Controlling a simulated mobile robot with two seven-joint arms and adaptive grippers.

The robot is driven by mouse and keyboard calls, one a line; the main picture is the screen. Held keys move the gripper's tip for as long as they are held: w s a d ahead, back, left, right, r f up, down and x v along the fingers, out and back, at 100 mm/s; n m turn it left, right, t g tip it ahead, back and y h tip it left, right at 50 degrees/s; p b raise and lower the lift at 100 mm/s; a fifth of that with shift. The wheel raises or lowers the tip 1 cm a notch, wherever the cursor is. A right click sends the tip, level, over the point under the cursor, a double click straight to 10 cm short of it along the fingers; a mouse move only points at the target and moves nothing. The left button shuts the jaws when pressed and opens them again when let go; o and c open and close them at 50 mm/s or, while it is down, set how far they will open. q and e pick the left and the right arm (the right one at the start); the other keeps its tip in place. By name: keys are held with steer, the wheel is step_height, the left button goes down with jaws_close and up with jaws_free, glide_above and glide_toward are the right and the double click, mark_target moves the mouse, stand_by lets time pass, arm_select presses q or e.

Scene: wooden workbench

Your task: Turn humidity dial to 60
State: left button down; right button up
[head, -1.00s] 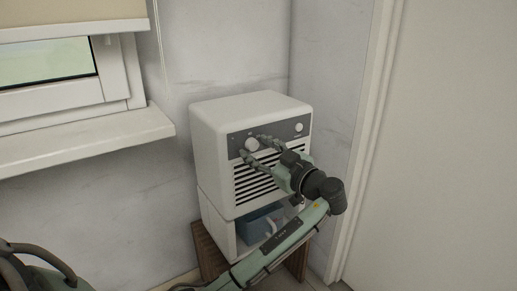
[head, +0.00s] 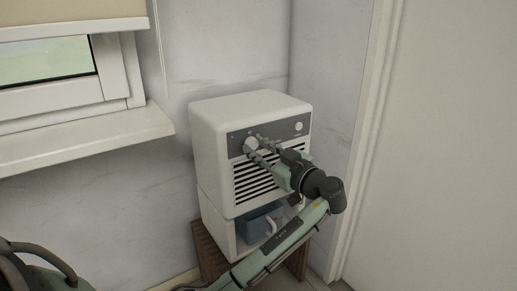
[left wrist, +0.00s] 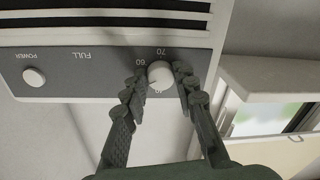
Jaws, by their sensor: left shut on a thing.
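The humidity dial (head: 250,145) is a round white knob on the dark panel of a white dehumidifier (head: 212,150). In the left wrist view the dial (left wrist: 160,74) sits between my left gripper's (left wrist: 159,80) two dark fingers, one on each side of it. My left gripper (head: 257,145) is shut on the dial. Marks for 60 (left wrist: 140,62) and 70 (left wrist: 160,51) show beside the dial, upside down in that view. Another mark below the dial is partly covered. I cannot make out where the dial's pointer stands. My right gripper is not in view.
A smaller power knob (left wrist: 34,77) is on the same panel, with a FULL label between. A blue-grey tank (head: 258,224) sits in the lower opening. The dehumidifier stands on a wooden stand (head: 208,255) by the wall corner. A window sill (head: 80,140) is to the left.

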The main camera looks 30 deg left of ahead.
arm_select(q)
steer(key=m, duration=0.3)
steer(key=shift+m, duration=0.4)
steer(key=shift+s+m, duration=0.1)
steer(key=shift+m, duration=0.4)
steer(key=shift+m+p, duration=0.4)
steer(key=shift+m, duration=0.1)
steer(key=m, duration=0.2)
steer(key=shift+m+t+p, duration=0.3)
steer(key=shift+p, duration=0.1)
steer(key=shift+a+m+p, duration=0.1)
steer(key=shift+m+p, duration=0.5)
steer(key=shift+m, duration=1)
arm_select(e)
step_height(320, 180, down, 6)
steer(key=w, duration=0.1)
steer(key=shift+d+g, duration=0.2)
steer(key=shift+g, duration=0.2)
